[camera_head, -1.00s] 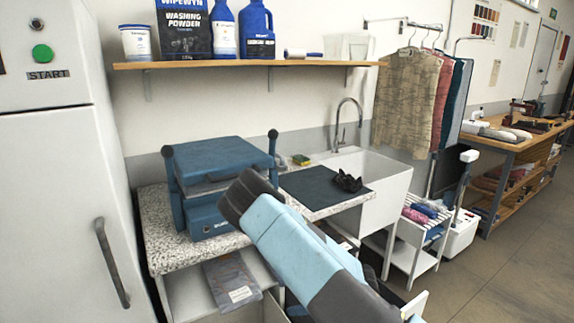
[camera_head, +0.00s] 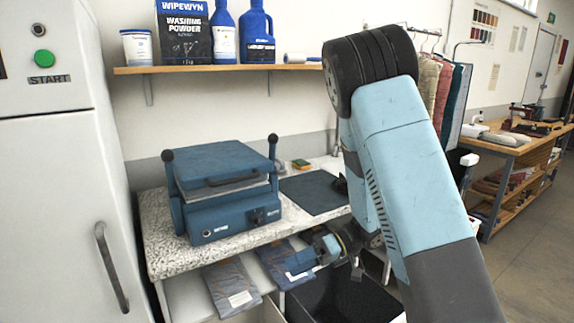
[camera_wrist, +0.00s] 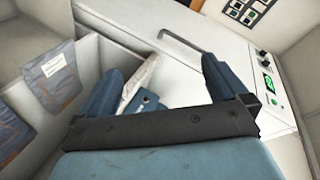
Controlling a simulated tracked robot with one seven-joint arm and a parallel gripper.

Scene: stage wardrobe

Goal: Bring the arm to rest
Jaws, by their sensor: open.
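My arm (camera_head: 405,170) is folded, its dark elbow joint high on the right and a pale blue link running down to the lower right. My gripper (camera_head: 300,263) hangs low in front of the counter's shelf, pointing left in the head view. In the wrist view, my gripper (camera_wrist: 160,68) has its two blue fingers wide apart with nothing held between them. The white cabinet (camera_wrist: 235,60) with a green button lies beyond the fingers.
A blue press (camera_head: 225,185) stands on the speckled counter (camera_head: 175,245). A wall shelf (camera_head: 200,70) with bottles runs above; floor at right is clear.

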